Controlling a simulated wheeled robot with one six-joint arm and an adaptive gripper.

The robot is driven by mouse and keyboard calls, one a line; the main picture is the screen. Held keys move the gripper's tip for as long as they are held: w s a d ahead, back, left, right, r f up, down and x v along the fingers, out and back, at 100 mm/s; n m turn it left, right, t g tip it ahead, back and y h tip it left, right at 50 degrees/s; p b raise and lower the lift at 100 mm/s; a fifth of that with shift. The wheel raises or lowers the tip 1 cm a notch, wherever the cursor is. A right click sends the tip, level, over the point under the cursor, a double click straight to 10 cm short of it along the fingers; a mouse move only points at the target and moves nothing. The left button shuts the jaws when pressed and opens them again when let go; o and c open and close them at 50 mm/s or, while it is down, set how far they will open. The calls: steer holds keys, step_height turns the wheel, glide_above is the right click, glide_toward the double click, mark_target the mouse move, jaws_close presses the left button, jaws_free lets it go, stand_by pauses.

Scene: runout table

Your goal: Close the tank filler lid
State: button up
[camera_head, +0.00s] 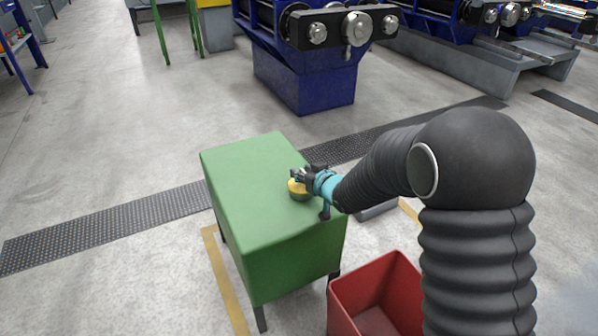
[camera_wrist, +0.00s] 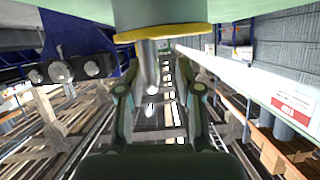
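The green tank (camera_head: 250,180) stands right of the picture's left third in the head view. A yellow round lid (camera_head: 296,186) sits on a short green neck near the right edge of its top. In the wrist view the lid's yellow rim (camera_wrist: 165,34) crosses the top, against a green neck (camera_wrist: 160,10). A grey metal rod-like part (camera_wrist: 148,62) extends from the lid toward my fingers. My gripper (camera_wrist: 159,90) has its fingers apart, with no contact visible. In the head view my gripper (camera_head: 303,174) is beside the lid and partly covers it; any gap there is unclear.
A red open bin (camera_head: 382,290) stands on the floor in front of the tank, below my arm. Blue machinery (camera_head: 310,80) stands behind. A dark floor strip (camera_head: 110,225) runs behind the tank. The left part of the tank's top is clear.

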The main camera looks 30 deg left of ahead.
steer(key=v, duration=1)
steer(key=shift+s+a, duration=0.1)
steer(key=shift+s, duration=0.05)
steer(key=d+f+h, duration=0.1)
steer(key=d+f, duration=0.1)
steer(key=d+f+h, duration=0.4)
steer(key=f, duration=0.1)
steer(key=shift+s+d+m+g, duration=0.3)
steer(key=shift+s, duration=0.05)
steer(key=s+d+r+m+g+h, duration=0.15)
steer(key=s+d+h, duration=0.25)
steer(key=d, duration=0.8)
steer(key=s+d+r+m+h, duration=0.2)
steer(key=s+d+r+m, duration=0.6)
steer(key=s+d+r, duration=0.8)
steer(key=s+d, duration=0.3)
steer(key=shift+d, duration=0.35)
